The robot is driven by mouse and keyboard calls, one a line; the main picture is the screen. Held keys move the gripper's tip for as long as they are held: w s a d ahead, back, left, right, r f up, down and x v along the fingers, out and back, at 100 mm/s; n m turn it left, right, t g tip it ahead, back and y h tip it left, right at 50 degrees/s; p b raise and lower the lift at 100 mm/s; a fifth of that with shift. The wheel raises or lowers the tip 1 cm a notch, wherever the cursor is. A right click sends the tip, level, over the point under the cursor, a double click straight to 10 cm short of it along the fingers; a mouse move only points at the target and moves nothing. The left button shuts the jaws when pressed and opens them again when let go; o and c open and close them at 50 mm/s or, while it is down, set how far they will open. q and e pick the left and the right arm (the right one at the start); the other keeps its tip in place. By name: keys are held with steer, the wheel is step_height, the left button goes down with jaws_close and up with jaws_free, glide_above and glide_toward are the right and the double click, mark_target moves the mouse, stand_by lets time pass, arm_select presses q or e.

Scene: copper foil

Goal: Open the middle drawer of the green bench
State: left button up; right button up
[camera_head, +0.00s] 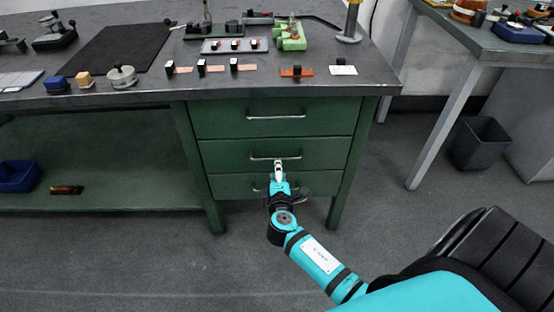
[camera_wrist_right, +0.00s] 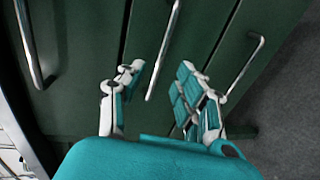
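The green bench (camera_head: 346,165) has three stacked drawers on its right side, all looking shut. The middle drawer (camera_head: 325,152) carries a metal bar handle (camera_head: 262,158). My right gripper (camera_head: 279,166) is just in front of this handle, its tips over the handle's lower edge in the head view. In the right wrist view my right gripper (camera_wrist_right: 160,80) is open, and the middle handle (camera_wrist_right: 163,50) shows between its two fingers. I cannot tell whether they touch it. My left gripper is in neither view.
The top drawer's handle (camera_head: 276,117) is above and the bottom drawer's handle (camera_wrist_right: 235,68) below, partly behind my gripper in the head view. The worktop (camera_head: 130,93) overhangs the drawers and holds small parts. A dark bin (camera_head: 480,143) stands right. Floor in front is clear.

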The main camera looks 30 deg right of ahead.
mark_target(277, 158)
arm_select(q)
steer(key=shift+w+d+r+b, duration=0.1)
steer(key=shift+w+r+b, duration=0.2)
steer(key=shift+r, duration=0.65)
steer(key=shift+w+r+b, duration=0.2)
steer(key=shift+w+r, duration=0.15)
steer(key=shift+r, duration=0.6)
arm_select(e)
steer(key=shift+x, duration=3.8)
jaws_close()
